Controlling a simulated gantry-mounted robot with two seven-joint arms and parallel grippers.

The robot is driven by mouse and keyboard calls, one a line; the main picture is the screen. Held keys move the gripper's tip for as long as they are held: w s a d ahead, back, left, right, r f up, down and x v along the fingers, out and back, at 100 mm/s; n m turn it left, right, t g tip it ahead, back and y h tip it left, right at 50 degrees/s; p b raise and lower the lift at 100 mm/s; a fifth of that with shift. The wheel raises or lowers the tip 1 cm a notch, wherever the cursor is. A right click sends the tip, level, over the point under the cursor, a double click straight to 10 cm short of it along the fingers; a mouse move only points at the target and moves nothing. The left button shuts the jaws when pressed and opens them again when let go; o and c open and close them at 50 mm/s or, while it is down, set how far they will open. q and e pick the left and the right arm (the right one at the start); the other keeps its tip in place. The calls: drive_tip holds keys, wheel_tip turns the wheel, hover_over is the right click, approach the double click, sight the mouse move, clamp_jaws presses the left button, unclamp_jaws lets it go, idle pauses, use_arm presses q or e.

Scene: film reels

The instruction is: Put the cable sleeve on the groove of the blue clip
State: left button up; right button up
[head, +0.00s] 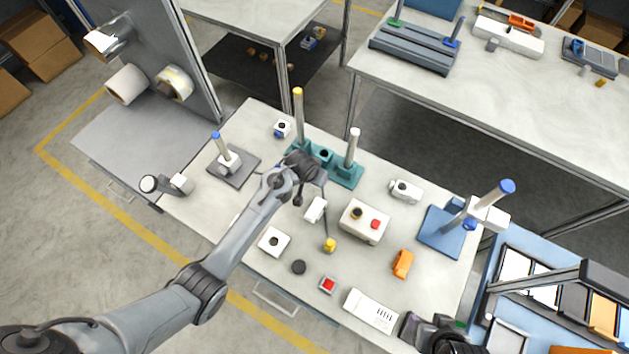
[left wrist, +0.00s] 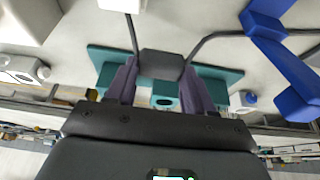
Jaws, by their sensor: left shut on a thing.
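My left gripper (head: 303,167) is over the teal stand on the table. In the left wrist view its purple-grey fingers (left wrist: 158,85) are shut on the dark cable sleeve (left wrist: 162,65). Thin dark cable runs from both sides of the sleeve. One side goes up to a white block (left wrist: 122,5), the other passes the blue clip (left wrist: 285,70) at the upper right. The clip stands apart from the sleeve; its groove cannot be made out. In the head view my arm seems to hide the clip. My right gripper (head: 440,335) is at the bottom edge, its fingers unclear.
The teal stand (head: 345,175) with upright posts is close to the left gripper. A beige box with a red button (head: 363,222), a white block (head: 316,209), a yellow piece (head: 329,245) and an orange part (head: 403,263) lie nearby. A blue stand (head: 440,232) is at right.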

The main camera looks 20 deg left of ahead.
use_arm(q)
drive_tip(key=shift+w+a+f, duration=0.2)
drive_tip(key=shift+f, duration=1.95)
drive_tip(key=shift+f+b, duration=0.1)
drive_tip(key=shift+b, duration=0.2)
drive_tip(key=o, duration=1)
drive_tip(key=shift+o, duration=0.2)
